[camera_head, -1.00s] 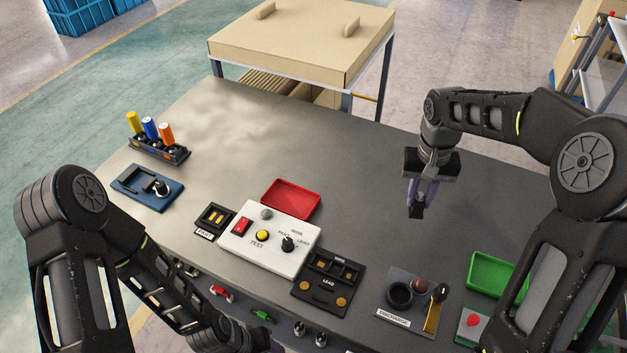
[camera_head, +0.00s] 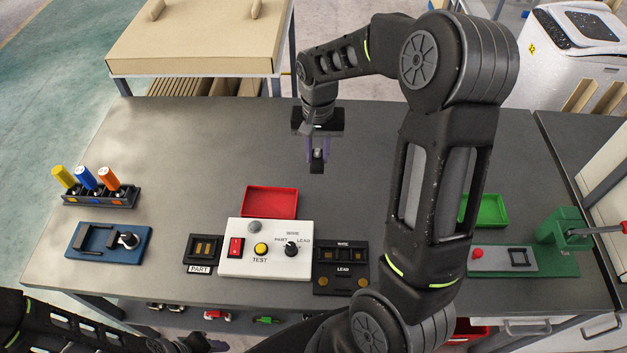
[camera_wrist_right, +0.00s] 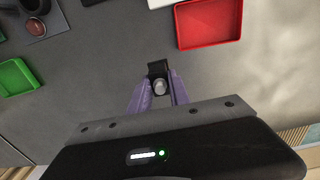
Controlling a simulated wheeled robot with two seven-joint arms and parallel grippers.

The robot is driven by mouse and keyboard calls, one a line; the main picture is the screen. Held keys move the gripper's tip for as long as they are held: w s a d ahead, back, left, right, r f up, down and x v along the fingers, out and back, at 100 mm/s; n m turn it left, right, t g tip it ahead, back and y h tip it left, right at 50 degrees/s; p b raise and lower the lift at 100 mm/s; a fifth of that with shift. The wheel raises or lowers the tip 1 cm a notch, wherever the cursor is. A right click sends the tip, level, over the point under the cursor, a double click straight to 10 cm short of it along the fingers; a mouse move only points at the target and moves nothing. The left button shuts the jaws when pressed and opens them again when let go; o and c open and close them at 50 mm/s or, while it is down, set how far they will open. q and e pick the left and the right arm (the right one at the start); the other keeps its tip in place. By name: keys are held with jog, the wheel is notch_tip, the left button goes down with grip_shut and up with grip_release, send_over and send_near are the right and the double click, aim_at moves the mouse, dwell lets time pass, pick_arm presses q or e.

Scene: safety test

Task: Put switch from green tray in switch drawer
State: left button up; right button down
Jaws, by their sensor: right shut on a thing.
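My right gripper (camera_head: 317,160) is shut on a small black switch (camera_head: 317,167) and holds it above the grey table, behind and right of the red tray. In the right wrist view, the switch (camera_wrist_right: 158,80) with its round silver top sits between the purple fingers (camera_wrist_right: 160,92). The green tray (camera_head: 490,222) stands to the right, partly hidden by my right arm; its visible part is empty. Drawer fronts with handles (camera_head: 527,328) show under the table's right side; no switch label is readable there. My left gripper (camera_head: 190,343) is at the bottom edge, its fingers unclear.
A red tray (camera_head: 270,202), a white test box (camera_head: 265,262), a black lead fixture (camera_head: 341,278) and a part fixture (camera_head: 203,253) stand at the front. A green press (camera_head: 562,228) stands at the right. The table's back middle is clear.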

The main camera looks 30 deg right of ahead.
aim_at(317, 169)
jog(key=shift+a+f, duration=0.1)
jog(key=shift+f, duration=0.15)
notch_tip(317, 169, down, 6)
jog(key=b, duration=0.3)
jog(key=shift+w, duration=0.1)
jog(key=shift+r, duration=0.1)
jog(key=shift+f+b, duration=1.2)
jog(key=shift+f, duration=0.7)
jog(key=shift+f, duration=0.2)
jog(key=c, duration=1.2)
grip_release()
jog(key=shift+r, duration=0.1)
jog(key=shift+r, duration=0.1)
